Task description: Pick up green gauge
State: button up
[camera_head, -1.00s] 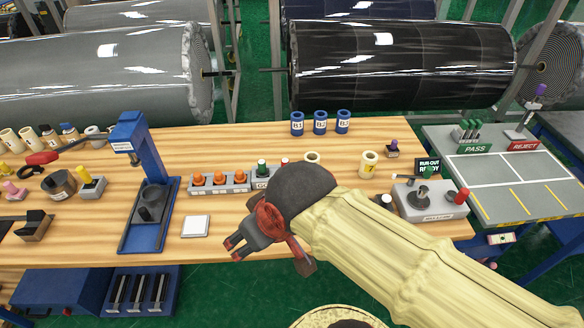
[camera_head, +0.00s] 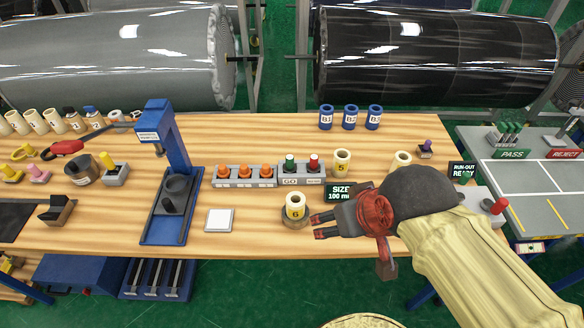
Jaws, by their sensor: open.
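A green-topped gauge (camera_head: 290,163) stands upright in a grey block labelled GO (camera_head: 290,181) on the wooden bench. A red-topped gauge (camera_head: 314,163) stands beside it on the right in the same holder. My gripper (camera_head: 318,228) is open and points left over the front part of the bench. It is in front of and slightly right of the green gauge, apart from it. Nothing shows between its fingers. The fingertips are close to a cream roll marked 6 (camera_head: 296,207) on a round base.
Left of the gauges is a grey block with orange pegs (camera_head: 244,175). A blue press (camera_head: 170,190) stands further left. A cream roll marked 5 (camera_head: 342,163) and a SIZE display (camera_head: 340,192) are to the right. Blue rolls (camera_head: 350,118) stand at the back.

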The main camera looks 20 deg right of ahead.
aim_at(290, 167)
jog(key=i+j+z, duration=0.35)
jog(key=j+z, duration=0.2)
jog(key=j, duration=0.2)
jog(key=i+j+z, duration=0.1)
jog(key=j+z, duration=0.15)
jog(key=j, duration=0.2)
jog(key=j+z, duration=0.3)
jog(key=j, duration=0.15)
jog(key=i, duration=0.05)
